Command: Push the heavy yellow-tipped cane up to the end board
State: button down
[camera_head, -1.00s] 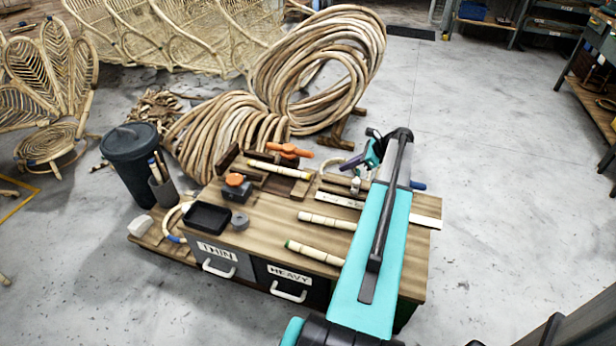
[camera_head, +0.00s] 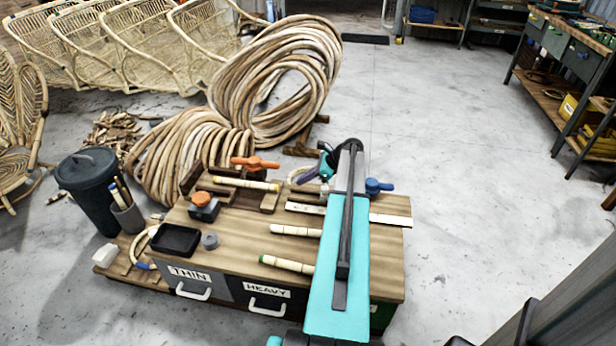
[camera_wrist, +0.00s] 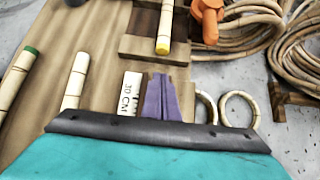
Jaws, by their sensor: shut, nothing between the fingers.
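The yellow-tipped cane (camera_head: 246,185) is pale and lies in a dark wooden jig at the back of the bench. Its yellow end faces right, towards my gripper; in the wrist view the cane (camera_wrist: 165,25) shows its yellow tip close to the fingers. A dark upright board (camera_head: 191,179) stands at the jig's left end, near the cane's other end; I cannot tell whether they touch. My gripper (camera_head: 312,172) is right of the yellow tip, apart from it. Its purple fingers (camera_wrist: 162,97) are closed together and empty, over the bench edge area.
A plain cane (camera_head: 297,230) and a green-tipped cane (camera_head: 285,264) lie on the bench (camera_head: 235,255). An orange clamp handle (camera_head: 255,163) sits behind the yellow-tipped cane. A black tray (camera_head: 176,240) is front left. Rattan coils (camera_head: 275,85) stand behind; a blue-handled clamp (camera_head: 378,186) is right of my arm.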

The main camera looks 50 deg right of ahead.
aim_at(259, 184)
jog(key=x, duration=0.5)
jog(key=shift+w+f+b, duration=0.1)
jog(key=shift+b, duration=0.2)
jog(key=w, duration=0.1)
jog(key=w+a, duration=0.1)
jog(key=shift+w+a, duration=0.2)
jog(key=shift+w, duration=0.1)
jog(key=shift+w+a, duration=0.25)
jog(key=shift+w, duration=0.25)
jog(key=shift+w, duration=0.1)
jog(key=shift+w+a+p, duration=0.3)
jog(key=shift+w+p, duration=0.1)
jog(key=shift+w, duration=0.15)
jog(key=w+a+p, duration=0.1)
jog(key=w, duration=0.1)
jog(key=w+a+p, duration=0.2)
jog(key=w, duration=0.1)
jog(key=shift+w+p, duration=0.3)
jog(key=shift+w+a, duration=0.25)
jog(key=shift+w, duration=0.2)
